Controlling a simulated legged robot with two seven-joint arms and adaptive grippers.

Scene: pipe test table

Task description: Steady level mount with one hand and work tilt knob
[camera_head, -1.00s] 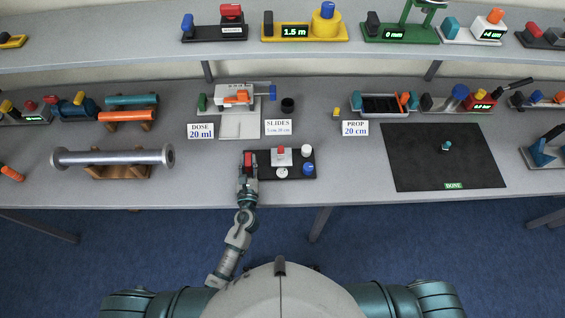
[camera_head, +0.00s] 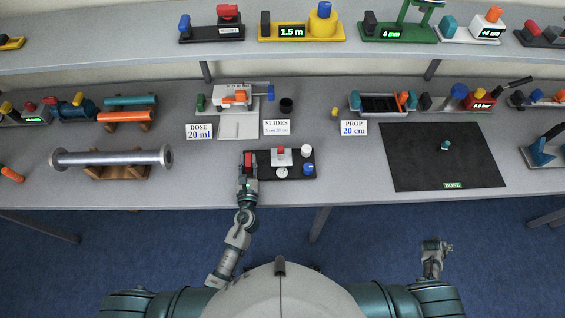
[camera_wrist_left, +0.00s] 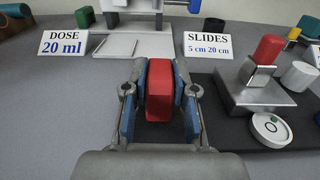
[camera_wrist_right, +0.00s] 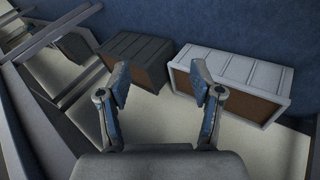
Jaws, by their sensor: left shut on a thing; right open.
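The level mount is a black base (camera_head: 297,175) near the front edge of the table. It carries a silver block (camera_head: 282,159) with a red top, a round white dial (camera_head: 282,173), a white knob (camera_head: 306,151) and a blue knob (camera_head: 308,169). I cannot tell which knob is for tilt. My left gripper (camera_head: 249,168) is shut on the red handle at the base's left end; the red handle (camera_wrist_left: 160,90) sits between both fingers in the left wrist view. My right gripper (camera_head: 444,247) is open and empty, low over the floor in front of the table; the right wrist view shows its spread fingers (camera_wrist_right: 163,88).
A black mat (camera_head: 440,165) lies to the right, and a grey cylinder (camera_head: 112,158) rests on a wooden stand to the left. DOSE (camera_head: 200,131) and SLIDES (camera_head: 277,127) cards stand behind the mount. A dark box (camera_wrist_right: 138,60) and a pale box (camera_wrist_right: 232,82) show in the right wrist view.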

